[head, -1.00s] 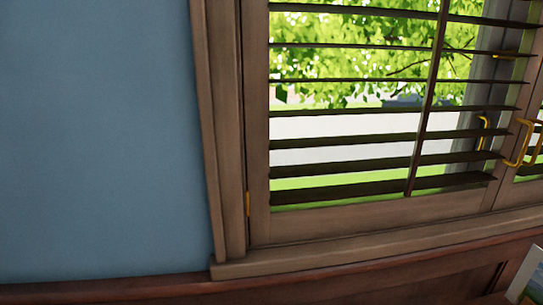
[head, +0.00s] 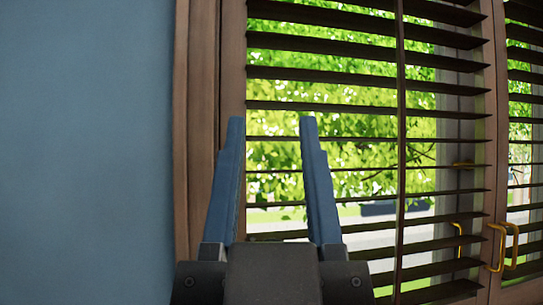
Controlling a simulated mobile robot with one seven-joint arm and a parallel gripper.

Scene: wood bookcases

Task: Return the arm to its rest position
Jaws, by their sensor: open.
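My gripper (head: 271,122) stands upright in the lower middle of the head view. Its two blue-grey fingers point up and are apart, with nothing between them. The dark body of the gripper shows at the bottom edge. The rest of my arm is out of view. Window slats and green leaves show behind and between the fingers.
A shuttered window (head: 330,78) with dark wooden slats fills the middle and right. Its brass handles (head: 502,247) are at the lower right. A plain blue wall (head: 85,150) is on the left. No bookcase or floor shows.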

